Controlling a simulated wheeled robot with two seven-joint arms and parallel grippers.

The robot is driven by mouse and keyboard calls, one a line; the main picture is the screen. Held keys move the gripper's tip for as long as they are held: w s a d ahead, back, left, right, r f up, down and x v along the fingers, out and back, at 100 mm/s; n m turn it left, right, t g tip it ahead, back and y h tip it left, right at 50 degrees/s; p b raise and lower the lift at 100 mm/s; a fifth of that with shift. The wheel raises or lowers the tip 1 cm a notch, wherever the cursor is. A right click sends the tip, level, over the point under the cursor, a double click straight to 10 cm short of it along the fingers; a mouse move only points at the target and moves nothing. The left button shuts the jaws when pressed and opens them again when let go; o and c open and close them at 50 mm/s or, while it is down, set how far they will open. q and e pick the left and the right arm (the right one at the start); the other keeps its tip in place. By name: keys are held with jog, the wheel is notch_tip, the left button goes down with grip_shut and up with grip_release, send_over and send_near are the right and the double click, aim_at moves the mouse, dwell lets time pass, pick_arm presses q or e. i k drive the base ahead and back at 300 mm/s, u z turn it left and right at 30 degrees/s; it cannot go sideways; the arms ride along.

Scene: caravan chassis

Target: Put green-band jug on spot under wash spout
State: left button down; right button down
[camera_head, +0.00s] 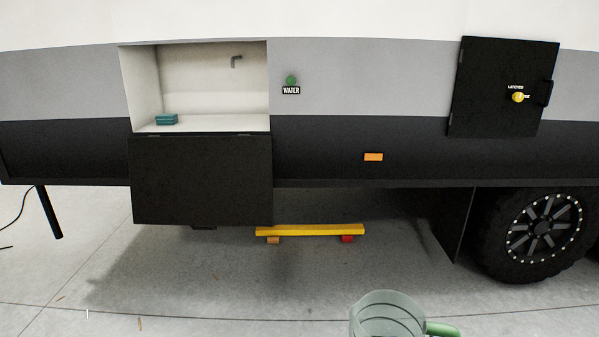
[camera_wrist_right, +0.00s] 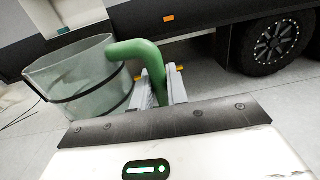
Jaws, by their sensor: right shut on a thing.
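The jug (camera_head: 385,316) is clear grey-green with a green handle; in the head view only its top shows at the bottom edge. In the right wrist view the jug (camera_wrist_right: 78,85) stands roughly upright, slightly tilted in the picture, with dark bands around it. My right gripper (camera_wrist_right: 160,90) is shut on its green handle (camera_wrist_right: 148,58). The grey wash spout (camera_head: 236,61) sticks out of the back wall of the open white compartment (camera_head: 200,128). No marked spot can be made out on the floor under it. My left gripper is out of view.
A teal block (camera_head: 167,119) lies at the left of the compartment floor. The black compartment door (camera_head: 201,180) hangs down below the opening. A closed black hatch (camera_head: 503,87) is at the right, above a wheel (camera_head: 540,233). A yellow bar (camera_head: 310,230) lies low beneath the caravan.

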aim_at(241, 122)
jog(key=i, duration=2.25)
jog(key=u, duration=1.2)
